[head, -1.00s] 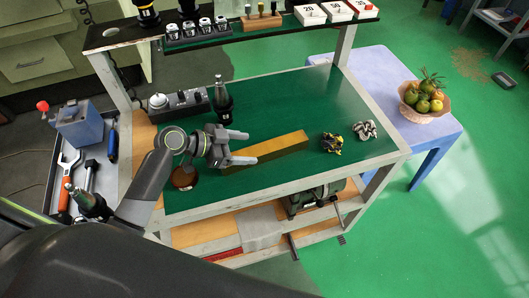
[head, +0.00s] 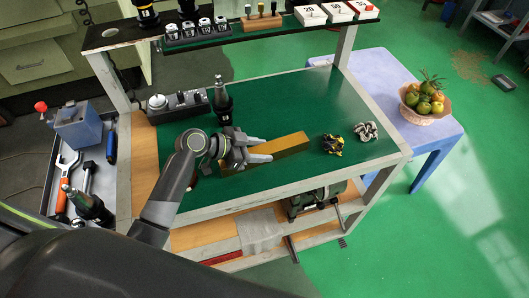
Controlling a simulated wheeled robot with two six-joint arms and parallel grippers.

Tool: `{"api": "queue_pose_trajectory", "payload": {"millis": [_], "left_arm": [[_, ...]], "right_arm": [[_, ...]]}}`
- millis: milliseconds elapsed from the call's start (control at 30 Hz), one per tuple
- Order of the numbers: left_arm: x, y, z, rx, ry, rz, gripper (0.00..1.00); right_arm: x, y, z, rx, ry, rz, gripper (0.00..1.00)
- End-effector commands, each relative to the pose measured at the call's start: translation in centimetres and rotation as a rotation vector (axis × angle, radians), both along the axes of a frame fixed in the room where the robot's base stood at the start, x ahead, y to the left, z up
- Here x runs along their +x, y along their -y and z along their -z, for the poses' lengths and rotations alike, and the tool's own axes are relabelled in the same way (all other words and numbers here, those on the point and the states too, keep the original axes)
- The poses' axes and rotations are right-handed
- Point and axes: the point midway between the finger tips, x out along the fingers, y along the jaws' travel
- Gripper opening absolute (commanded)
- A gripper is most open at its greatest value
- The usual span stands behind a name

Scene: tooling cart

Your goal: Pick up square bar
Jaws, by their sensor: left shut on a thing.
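The square bar (head: 287,146) is a long brass-yellow block on the green top of the cart, running from lower left to upper right. My left gripper (head: 265,150) reaches in from the left. Its two fingers lie on either side of the bar, and it is shut on it left of the bar's middle. The gripper and fingers hide part of the bar's left end. I cannot tell whether the bar is lifted off the green top. My right gripper is not in view.
Crumpled yellow-black gloves (head: 332,144) and a grey-white bundle (head: 366,131) lie right of the bar. A tool holder (head: 222,105) stands behind the gripper, beside a black control box (head: 180,103). An upper shelf (head: 240,32) crosses the back. The green top's back right is clear.

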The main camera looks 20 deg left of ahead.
Motion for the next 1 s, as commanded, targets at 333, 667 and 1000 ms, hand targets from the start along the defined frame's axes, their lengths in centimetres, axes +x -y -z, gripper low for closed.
{"api": "queue_pose_trajectory", "payload": {"millis": [333,667,1000], "left_arm": [[0.0,0.0,0.0,0.000,0.000,0.001,0.00],[0.1,0.1,-0.5,-0.004,0.009,0.002,0.00],[0.2,0.1,-4.5,-0.002,0.014,0.004,0.00]], "right_arm": [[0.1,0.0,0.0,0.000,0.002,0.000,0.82],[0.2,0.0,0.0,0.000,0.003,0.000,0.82],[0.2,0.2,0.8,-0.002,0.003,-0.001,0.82]]}}
